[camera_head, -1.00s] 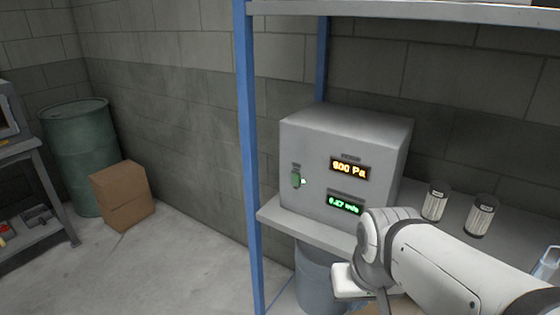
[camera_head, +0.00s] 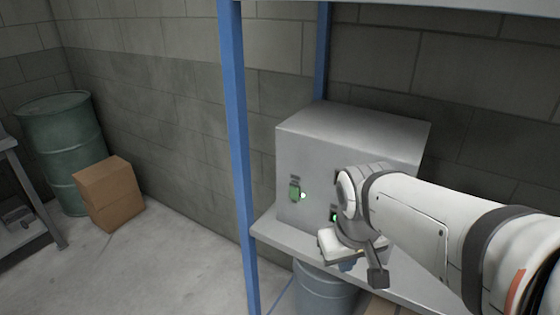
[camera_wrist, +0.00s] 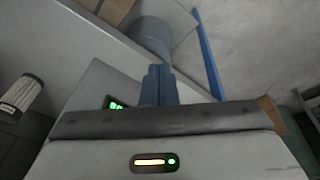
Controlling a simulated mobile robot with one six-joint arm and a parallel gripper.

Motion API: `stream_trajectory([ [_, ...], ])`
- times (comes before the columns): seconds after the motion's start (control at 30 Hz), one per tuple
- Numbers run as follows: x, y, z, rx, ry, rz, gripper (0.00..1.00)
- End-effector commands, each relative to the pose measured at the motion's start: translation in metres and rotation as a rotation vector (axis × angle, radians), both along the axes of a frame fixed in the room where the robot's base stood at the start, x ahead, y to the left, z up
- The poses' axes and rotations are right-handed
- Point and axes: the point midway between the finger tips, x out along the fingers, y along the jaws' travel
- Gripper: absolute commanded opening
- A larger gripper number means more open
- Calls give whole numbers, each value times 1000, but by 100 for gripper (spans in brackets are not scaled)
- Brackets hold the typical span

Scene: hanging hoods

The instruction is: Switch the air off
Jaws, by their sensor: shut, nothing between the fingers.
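The grey control box (camera_head: 300,133) stands on the shelf in the head view. A green rocker switch (camera_head: 295,191) sits on the left of its front face, with a small white spot beside it. My arm hides most of the two displays; only a sliver of the green one (camera_head: 334,217) shows. My gripper (camera_wrist: 159,72) is shut and empty, its two blue-grey fingers together in the wrist view. In the head view its fingers (camera_head: 348,266) show small below my wrist, in front of the box and lower right of the switch. In the wrist view the green display (camera_wrist: 115,103) is partly covered.
A blue shelf post (camera_head: 236,150) stands left of the box. A grey bin (camera_head: 322,290) is under the shelf (camera_head: 272,234). A green drum (camera_head: 62,140) and a cardboard box (camera_head: 110,194) stand on the floor at left. A filter canister (camera_wrist: 22,92) shows in the wrist view.

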Motion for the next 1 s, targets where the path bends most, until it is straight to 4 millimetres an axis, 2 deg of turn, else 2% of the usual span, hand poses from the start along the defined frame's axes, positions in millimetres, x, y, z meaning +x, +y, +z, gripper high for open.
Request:
stream_trajectory([
  [0.03, 21, 13, 20, -42, 4, 97, 0],
  [0.2, 85, 65, 65, -216, 5, 431, 0],
  [0.3, 113, 98, 83, -305, -4, 584, 0],
  [0.4, 131, 124, 94, -368, -14, 686, 0],
  [0.57, 141, 141, 99, -409, -20, 751, 0],
  [0.87, 141, 141, 98, -409, -21, 751, 0],
  [1.0, 144, 139, 90, -409, -20, 750, 0],
])
